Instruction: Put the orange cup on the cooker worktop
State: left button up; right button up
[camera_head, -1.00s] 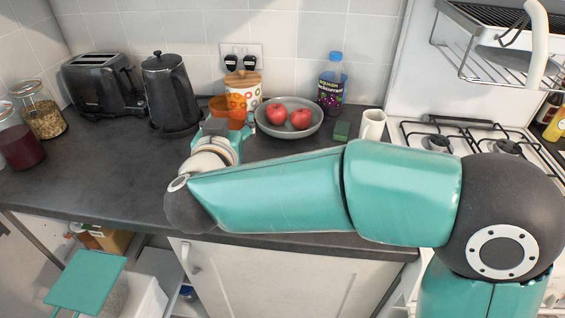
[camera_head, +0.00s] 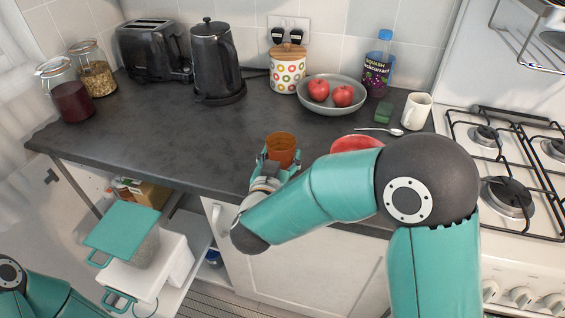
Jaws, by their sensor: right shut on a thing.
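The orange cup (camera_head: 282,149) is upright near the front edge of the dark counter, left of a red dish. My right gripper (camera_head: 278,162) is shut on the orange cup from the front. Whether the cup's base touches the counter is hidden by the gripper. The white cooker (camera_head: 505,250) stands at the right, with black pan supports and burners on its worktop (camera_head: 492,160). My left arm shows at the bottom left, but its gripper is not in view.
A red dish (camera_head: 352,143) lies partly behind my right arm, with a spoon (camera_head: 382,131) behind it. A white mug (camera_head: 416,111), green sponge (camera_head: 383,113), fruit bowl (camera_head: 331,97) and bottle (camera_head: 376,68) stand near the cooker. The counter's left middle (camera_head: 150,140) is clear.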

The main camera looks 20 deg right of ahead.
notch_tip(320, 180, down, 2)
jog(key=shift+w+f, duration=0.1)
jog(key=o, duration=1.3)
